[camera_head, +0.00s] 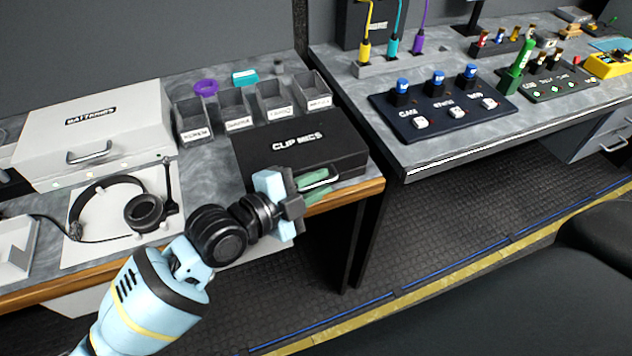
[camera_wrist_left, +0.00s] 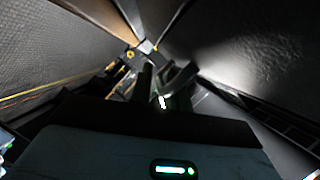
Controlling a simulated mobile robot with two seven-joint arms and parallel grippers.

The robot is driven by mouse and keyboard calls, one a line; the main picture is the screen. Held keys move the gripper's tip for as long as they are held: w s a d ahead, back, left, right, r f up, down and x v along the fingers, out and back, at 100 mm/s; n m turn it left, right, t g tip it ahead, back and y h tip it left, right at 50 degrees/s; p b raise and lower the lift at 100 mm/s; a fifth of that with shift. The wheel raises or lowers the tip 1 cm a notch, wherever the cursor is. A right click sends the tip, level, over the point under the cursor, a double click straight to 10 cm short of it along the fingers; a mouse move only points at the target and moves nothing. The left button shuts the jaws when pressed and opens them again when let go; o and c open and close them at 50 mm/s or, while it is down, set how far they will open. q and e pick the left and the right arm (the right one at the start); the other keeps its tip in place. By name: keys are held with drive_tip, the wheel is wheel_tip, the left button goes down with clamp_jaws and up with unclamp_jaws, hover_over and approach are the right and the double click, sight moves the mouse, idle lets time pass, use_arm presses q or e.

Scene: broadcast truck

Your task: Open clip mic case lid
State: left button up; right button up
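The black clip mic case (camera_head: 297,146), lettered "CLIP MICS", lies with its lid down near the table's front edge. A light metal handle (camera_head: 333,179) is on its front face. My left gripper (camera_head: 322,184) is at this front face, its two greenish fingers apart with the handle showing between them. I cannot tell whether they touch it. In the left wrist view the fingers (camera_wrist_left: 163,84) are dark, with a gap between them. My right gripper is in neither view.
A white "BATTERIES" case (camera_head: 95,122) and headphones (camera_head: 143,210) on a white pad lie to the left. Several small labelled bins (camera_head: 233,108) stand behind the black case. A second table with a control panel (camera_head: 437,105) is to the right, across a gap.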

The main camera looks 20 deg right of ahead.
use_arm(q)
clamp_jaws()
